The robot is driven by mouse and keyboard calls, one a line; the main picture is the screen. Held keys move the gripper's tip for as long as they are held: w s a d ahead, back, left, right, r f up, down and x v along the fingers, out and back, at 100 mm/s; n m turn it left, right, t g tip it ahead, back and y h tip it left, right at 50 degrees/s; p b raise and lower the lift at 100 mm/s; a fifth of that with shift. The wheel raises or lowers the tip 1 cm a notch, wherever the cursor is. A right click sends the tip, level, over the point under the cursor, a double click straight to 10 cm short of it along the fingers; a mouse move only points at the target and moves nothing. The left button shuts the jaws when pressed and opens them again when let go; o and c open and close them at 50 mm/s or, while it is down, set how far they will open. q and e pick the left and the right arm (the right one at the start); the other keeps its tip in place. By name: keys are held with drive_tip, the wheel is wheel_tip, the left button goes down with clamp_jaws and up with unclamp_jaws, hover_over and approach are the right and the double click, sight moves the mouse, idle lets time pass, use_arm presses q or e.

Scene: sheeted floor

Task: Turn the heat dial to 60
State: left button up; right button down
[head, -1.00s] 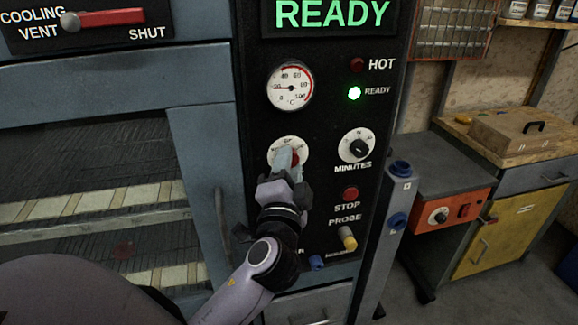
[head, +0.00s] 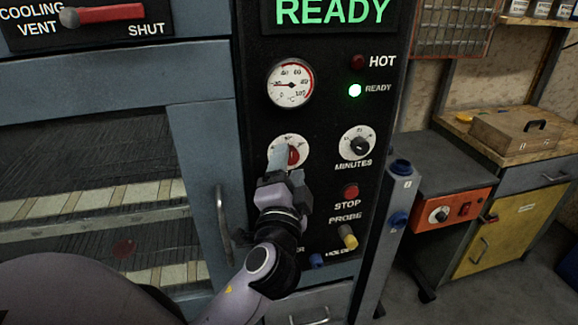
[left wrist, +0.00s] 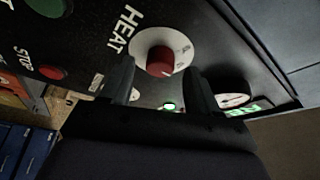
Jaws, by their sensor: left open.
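The heat dial (head: 293,155) is a red knob on a white round scale on the black panel. In the left wrist view the red knob (left wrist: 160,61) shows under the word HEAT, with a pale pointer mark; the scale figures are too small to read. My left gripper (head: 288,164) is open at the dial. Its two fingers (left wrist: 159,76) show on either side of the knob in the left wrist view, with a gap to each side. It covers the lower part of the scale in the head view. My right gripper is out of view.
The minutes dial (head: 359,146) is right of the heat dial, above the red stop button (head: 351,191) and yellow probe plug (head: 348,238). The temperature gauge (head: 291,83) and lit green lamp (head: 355,91) are above. A door handle (head: 223,225) stands left of my arm.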

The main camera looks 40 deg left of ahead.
use_arm(q)
drive_tip(key=b+v, duration=0.1)
drive_tip(key=v, duration=0.5)
drive_tip(key=shift+b, duration=0.35)
drive_tip(key=shift+w, duration=0.1)
drive_tip(key=s+d+f+g+h, duration=0.25)
drive_tip(key=f+h, duration=0.25)
drive_tip(key=f, duration=0.7)
drive_tip(key=s+d+f+g+h, duration=0.1)
drive_tip(key=d+f+g+h, duration=0.2)
drive_tip(key=f, duration=1)
drive_tip(key=s+f+n+g+h, duration=0.1)
drive_tip(key=s+f+n+h, duration=0.2)
drive_tip(key=s+f+n, duration=0.2)
drive_tip(key=s+d+f, duration=0.1)
drive_tip(key=s+f, duration=0.2)
drive_tip(key=f, duration=0.1)
drive_tip(key=shift+h, duration=0.4)
drive_tip(key=shift+r, duration=0.1)
